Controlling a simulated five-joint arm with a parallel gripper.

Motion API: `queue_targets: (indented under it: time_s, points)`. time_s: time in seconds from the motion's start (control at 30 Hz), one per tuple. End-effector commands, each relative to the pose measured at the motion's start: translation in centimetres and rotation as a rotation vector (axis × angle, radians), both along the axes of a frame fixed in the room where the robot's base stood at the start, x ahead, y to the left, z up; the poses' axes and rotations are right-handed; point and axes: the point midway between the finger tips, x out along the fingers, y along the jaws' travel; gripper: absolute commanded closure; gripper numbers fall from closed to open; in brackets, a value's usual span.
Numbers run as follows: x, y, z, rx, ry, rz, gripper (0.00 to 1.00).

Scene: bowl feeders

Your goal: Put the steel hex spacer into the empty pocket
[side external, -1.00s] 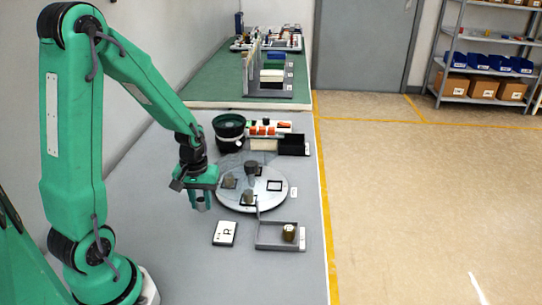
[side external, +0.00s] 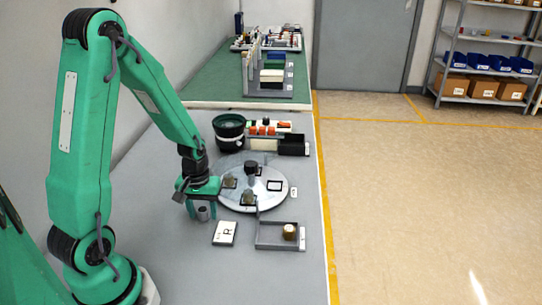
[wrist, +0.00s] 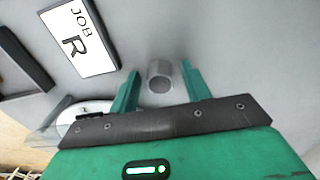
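A grey metallic spacer (side external: 203,213) stands on the grey table left of the round plate. In the wrist view the spacer (wrist: 160,76) shows as a short hollow-looking cylinder; its hex sides are hard to make out. My gripper (side external: 202,209) is low over it, fingers on either side. In the wrist view my gripper (wrist: 159,78) is open, with gaps between both fingers and the spacer. The round plate (side external: 237,206) carries several black-edged square pockets. The right pocket (side external: 274,186) is empty; the others hold parts.
A white card reading R (side external: 225,233) lies in front of the plate. A grey tray (side external: 268,246) with a brass-coloured part (side external: 290,232) stands right of it. A dark bowl (side external: 229,125) and a black bin (side external: 293,146) stand behind the plate.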

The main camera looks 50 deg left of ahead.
Motion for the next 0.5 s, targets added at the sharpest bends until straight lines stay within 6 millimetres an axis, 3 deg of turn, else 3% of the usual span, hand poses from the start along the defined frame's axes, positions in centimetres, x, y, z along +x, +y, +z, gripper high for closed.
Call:
queue_targets:
  time_s: [0.5]
  points:
    - [0.04,0.01,0.73,0.001,-0.002,0.000,0.53]
